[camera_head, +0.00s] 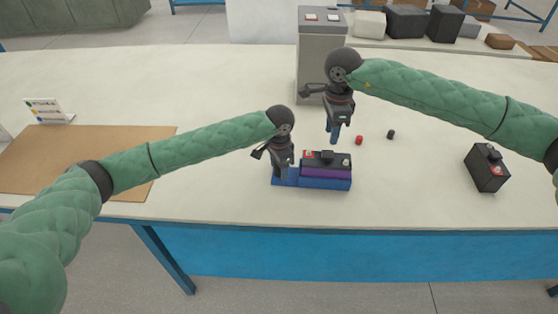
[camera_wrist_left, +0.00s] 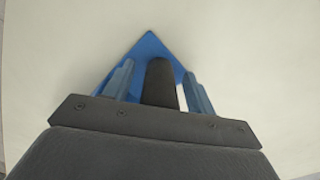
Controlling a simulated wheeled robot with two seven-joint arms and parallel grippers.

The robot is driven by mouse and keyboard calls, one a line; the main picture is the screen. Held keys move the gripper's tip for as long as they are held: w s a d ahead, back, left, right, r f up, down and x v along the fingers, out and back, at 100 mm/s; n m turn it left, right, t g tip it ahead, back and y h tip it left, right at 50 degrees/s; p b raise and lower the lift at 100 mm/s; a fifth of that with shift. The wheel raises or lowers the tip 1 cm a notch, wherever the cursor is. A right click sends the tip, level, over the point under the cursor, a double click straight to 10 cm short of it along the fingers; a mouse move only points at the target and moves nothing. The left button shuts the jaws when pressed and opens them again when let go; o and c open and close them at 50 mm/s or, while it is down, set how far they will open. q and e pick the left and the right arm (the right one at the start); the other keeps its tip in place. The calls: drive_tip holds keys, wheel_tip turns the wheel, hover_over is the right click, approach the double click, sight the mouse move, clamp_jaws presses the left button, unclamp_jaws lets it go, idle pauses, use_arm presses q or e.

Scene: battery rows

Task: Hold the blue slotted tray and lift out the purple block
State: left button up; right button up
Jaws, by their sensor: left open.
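The blue slotted tray (camera_head: 325,184) lies on the pale table in the middle of the head view. The purple block (camera_head: 325,173), with a black top bearing a red and a pale terminal, sits in its right part. My left gripper (camera_head: 283,177) is open at the tray's left end. In the left wrist view a blue corner of the tray (camera_wrist_left: 150,46) shows beyond and between my left fingers (camera_wrist_left: 160,92); contact cannot be told. My right gripper (camera_head: 335,136) points down, apart from the block, just above and behind it in the picture; its finger gap is not clear.
A grey cabinet (camera_head: 312,60) stands behind my right gripper. A red cap (camera_head: 359,140) and a black cap (camera_head: 391,134) lie right of it. A black battery (camera_head: 487,167) stands far right. A brown mat (camera_head: 60,160) lies left.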

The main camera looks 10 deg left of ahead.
use_arm(q)
drive_tip(key=shift+f, duration=0.3)
drive_tip(key=c, duration=1.2)
